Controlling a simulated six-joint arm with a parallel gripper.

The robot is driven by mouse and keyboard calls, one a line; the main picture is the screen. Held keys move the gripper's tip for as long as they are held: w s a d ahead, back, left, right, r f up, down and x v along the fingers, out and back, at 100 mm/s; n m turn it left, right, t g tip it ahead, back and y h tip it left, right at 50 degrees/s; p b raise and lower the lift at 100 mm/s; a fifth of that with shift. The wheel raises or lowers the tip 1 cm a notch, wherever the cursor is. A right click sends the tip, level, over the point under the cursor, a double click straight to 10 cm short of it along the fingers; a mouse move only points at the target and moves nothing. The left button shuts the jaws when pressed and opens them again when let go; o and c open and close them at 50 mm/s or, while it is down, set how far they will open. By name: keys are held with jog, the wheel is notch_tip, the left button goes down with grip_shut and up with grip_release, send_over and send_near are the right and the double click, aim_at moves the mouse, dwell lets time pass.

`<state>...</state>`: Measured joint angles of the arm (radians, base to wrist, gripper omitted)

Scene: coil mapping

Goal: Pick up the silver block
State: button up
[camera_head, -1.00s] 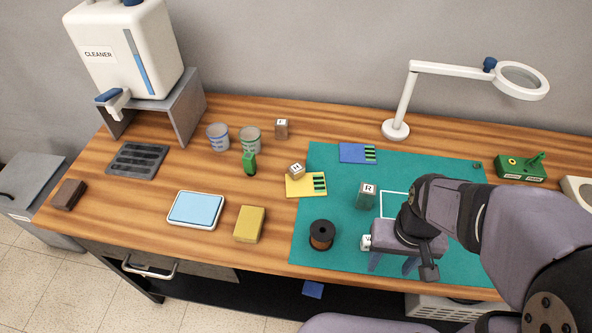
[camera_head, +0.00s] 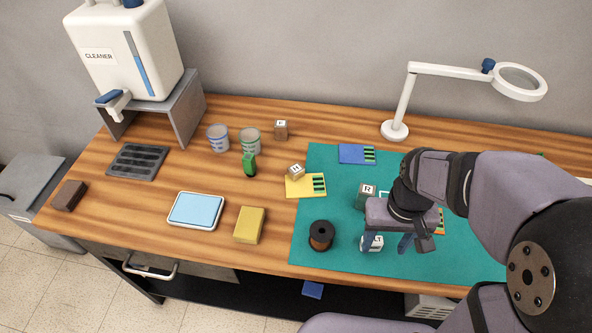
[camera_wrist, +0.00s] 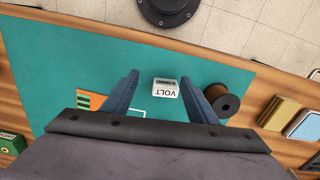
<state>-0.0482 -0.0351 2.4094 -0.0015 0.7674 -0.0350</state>
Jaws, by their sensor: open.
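A silver-white block (camera_head: 376,243) lies on the green mat near its front edge. In the wrist view, the block (camera_wrist: 165,88) shows the word VOLT and appears between the two blue fingers. My gripper (camera_head: 387,243) is open and empty, its fingers pointing down over the mat around the block's place. In the wrist view, my gripper (camera_wrist: 163,78) has a finger to each side of the block, with gaps between. In the head view, one finger hides part of the block. I cannot tell how high the fingertips are above the mat.
A dark wire spool (camera_head: 321,235) stands close left of the block. A green block marked R (camera_head: 366,192) stands behind my gripper. The front of the green mat (camera_head: 345,261) is bare.

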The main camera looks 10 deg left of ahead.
jog(key=w+a+r+n+p, duration=0.1)
jog(key=w+a+r+n, duration=0.1)
jog(key=w+a, duration=0.35)
jog(key=w+a+r+n+p, duration=0.1)
jog(key=w+a+n, duration=0.15)
jog(key=w, duration=0.55)
jog(key=n+p, duration=0.2)
jog(key=n, duration=0.1)
send_over(296, 168)
jog(key=shift+d+f, duration=0.1)
jog(key=shift+d, duration=0.05)
jog(key=shift+w+a+n, duration=0.1)
jog(key=shift+a+n, duration=0.15)
jog(key=shift+a, duration=0.05)
jog(key=shift+f+p, duration=0.3)
jog(key=shift+f, duration=0.8)
jog(key=shift+d+f+p, duration=0.15)
jog(key=shift+f+p, duration=0.4)
jog(key=shift+f, duration=0.05)
jog(key=shift+f+p, duration=0.9)
jog(key=shift+f, duration=1.15)
jog(key=c, duration=1.3)
